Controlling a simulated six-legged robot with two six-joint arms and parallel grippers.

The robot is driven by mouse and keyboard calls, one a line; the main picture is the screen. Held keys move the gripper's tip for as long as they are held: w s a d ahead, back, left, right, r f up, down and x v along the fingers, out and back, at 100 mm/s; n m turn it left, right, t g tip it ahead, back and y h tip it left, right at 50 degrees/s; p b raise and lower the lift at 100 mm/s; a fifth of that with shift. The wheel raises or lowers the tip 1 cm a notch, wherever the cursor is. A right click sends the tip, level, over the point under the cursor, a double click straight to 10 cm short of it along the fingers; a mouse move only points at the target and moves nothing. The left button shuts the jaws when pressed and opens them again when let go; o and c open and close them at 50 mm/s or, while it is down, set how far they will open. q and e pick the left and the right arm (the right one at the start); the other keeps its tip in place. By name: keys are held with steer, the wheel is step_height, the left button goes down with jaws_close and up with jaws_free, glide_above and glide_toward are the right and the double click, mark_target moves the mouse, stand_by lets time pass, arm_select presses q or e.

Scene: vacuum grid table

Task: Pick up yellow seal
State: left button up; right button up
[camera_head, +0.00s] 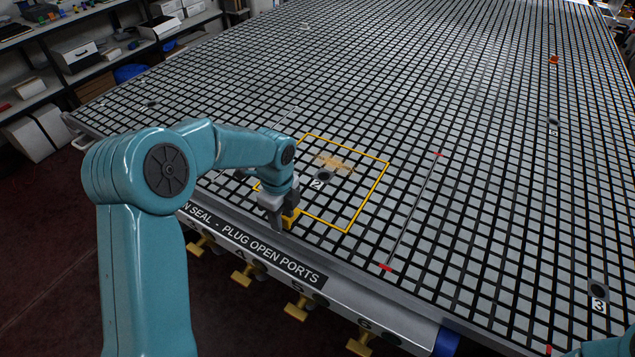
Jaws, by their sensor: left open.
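A small yellow block (291,217), which looks like the yellow seal, sits near the front edge of the grid table (470,150). My left gripper (280,213) is open and points down right at it. The gripper hides part of the block, and I cannot tell whether the fingers touch it. My right gripper is out of view; only a bit of teal arm shows at the bottom right corner.
A yellow square outline (368,197) lies on the table around a dark port (324,176) marked 2. Another port (599,290) is marked 3. Several brass valves (297,307) stick out below the front rail. Shelves (75,50) stand at the left.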

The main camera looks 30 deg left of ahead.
arm_select(q)
steer(key=shift+f, duration=0.35)
steer(key=c, duration=0.7)
jaws_close()
